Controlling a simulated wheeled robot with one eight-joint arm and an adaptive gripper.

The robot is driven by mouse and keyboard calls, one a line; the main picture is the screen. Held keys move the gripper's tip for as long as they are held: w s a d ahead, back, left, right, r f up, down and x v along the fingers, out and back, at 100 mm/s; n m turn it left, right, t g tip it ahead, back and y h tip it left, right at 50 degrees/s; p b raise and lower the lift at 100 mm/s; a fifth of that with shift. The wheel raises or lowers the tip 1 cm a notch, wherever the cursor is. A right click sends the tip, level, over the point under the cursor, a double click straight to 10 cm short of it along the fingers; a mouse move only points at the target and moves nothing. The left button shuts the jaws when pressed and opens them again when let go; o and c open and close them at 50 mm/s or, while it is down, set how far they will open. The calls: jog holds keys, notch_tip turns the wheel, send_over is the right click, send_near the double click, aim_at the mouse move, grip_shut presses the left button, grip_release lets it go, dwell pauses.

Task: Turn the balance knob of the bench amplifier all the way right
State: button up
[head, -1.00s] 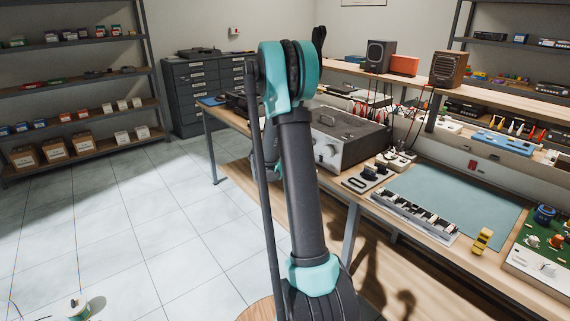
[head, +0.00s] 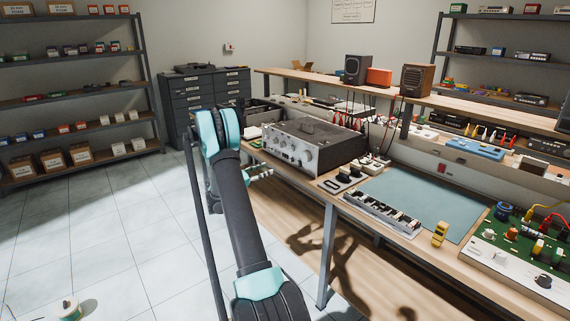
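The bench amplifier (head: 318,142) is a dark-topped box with a silver front. It stands on the workbench, right of my arm in the head view. Several round knobs (head: 296,153) show on its front. They are too small for me to tell which is the balance knob or where it points. My gripper (head: 261,173) shows only in small part, just right of my arm. It is in front of the bench edge, below and left of the amplifier's front, and appears apart from it. The rest of it is hidden behind my arm, and its fingers are not clear.
The wooden workbench (head: 335,186) holds a blue-green mat (head: 408,195), a grey parts tray (head: 380,212), a yellow item (head: 440,233) and a green circuit board (head: 490,245). A raised shelf (head: 460,112) runs behind.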

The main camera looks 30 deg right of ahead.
aim_at(290, 160)
jog(key=d, duration=0.9)
jog(key=w+d, duration=0.1)
jog(key=d, duration=0.3)
jog(key=shift+d, duration=0.3)
jog(key=shift+c, duration=0.3)
grip_shut()
